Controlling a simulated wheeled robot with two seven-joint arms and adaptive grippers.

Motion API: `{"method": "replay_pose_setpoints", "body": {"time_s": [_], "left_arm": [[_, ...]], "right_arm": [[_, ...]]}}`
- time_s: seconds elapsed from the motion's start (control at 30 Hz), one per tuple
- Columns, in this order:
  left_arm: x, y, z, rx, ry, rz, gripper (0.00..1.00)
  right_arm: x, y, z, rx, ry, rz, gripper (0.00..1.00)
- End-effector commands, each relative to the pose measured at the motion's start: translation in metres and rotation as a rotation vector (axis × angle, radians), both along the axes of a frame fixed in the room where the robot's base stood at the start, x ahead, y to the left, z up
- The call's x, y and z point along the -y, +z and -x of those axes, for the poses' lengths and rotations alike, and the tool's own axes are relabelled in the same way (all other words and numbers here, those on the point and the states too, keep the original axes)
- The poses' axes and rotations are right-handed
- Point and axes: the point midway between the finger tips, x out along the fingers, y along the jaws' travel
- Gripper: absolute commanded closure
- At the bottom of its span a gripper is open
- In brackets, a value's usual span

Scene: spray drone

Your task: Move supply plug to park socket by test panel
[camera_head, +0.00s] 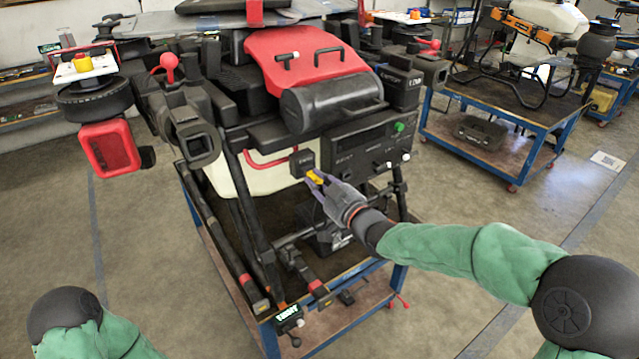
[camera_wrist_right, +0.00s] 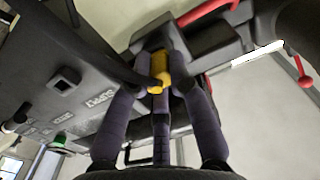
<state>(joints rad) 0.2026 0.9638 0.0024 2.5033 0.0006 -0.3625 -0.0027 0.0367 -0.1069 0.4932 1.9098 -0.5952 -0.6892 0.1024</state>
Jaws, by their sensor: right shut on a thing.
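My right gripper (camera_head: 316,180) is shut on the yellow supply plug (camera_head: 315,177) at the front of the drone. The plug sits at a small black socket block (camera_head: 301,160), left of the test panel (camera_head: 365,145). In the right wrist view the fingers (camera_wrist_right: 160,88) close on both sides of the yellow plug (camera_wrist_right: 158,68), and a black cable runs up-left from it. I cannot tell whether the plug is seated in the block. The panel (camera_wrist_right: 100,75) also shows there, with a square socket (camera_wrist_right: 65,80) near the word SUPPLY. My left gripper is out of view.
The drone, with its red cover (camera_head: 300,60), stands on a blue-framed cart (camera_head: 385,285). A red tube (camera_head: 275,160) runs beside the socket block. Another blue cart (camera_head: 480,150) stands at the right.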

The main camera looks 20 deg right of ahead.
Motion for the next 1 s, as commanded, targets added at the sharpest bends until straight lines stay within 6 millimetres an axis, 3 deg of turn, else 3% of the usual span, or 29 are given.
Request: {"method": "replay_pose_setpoints", "body": {"time_s": [0.47, 0.5, 0.57, 1.0], "left_arm": [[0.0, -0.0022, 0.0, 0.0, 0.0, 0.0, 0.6], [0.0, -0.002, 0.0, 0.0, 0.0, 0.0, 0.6], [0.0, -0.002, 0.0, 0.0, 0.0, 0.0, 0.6], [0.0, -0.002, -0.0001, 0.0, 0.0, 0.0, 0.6]], "right_arm": [[-0.004, 0.0001, -0.0096, 0.001, 0.0, 0.0, 1.0], [-0.0037, 0.0003, -0.0093, 0.001, 0.0, 0.0, 0.68], [-0.0037, 0.0003, -0.0092, 0.001, 0.0, 0.0, 0.52], [-0.0012, 0.0002, -0.0042, 0.0, -0.001, 0.0, 0.52]]}}
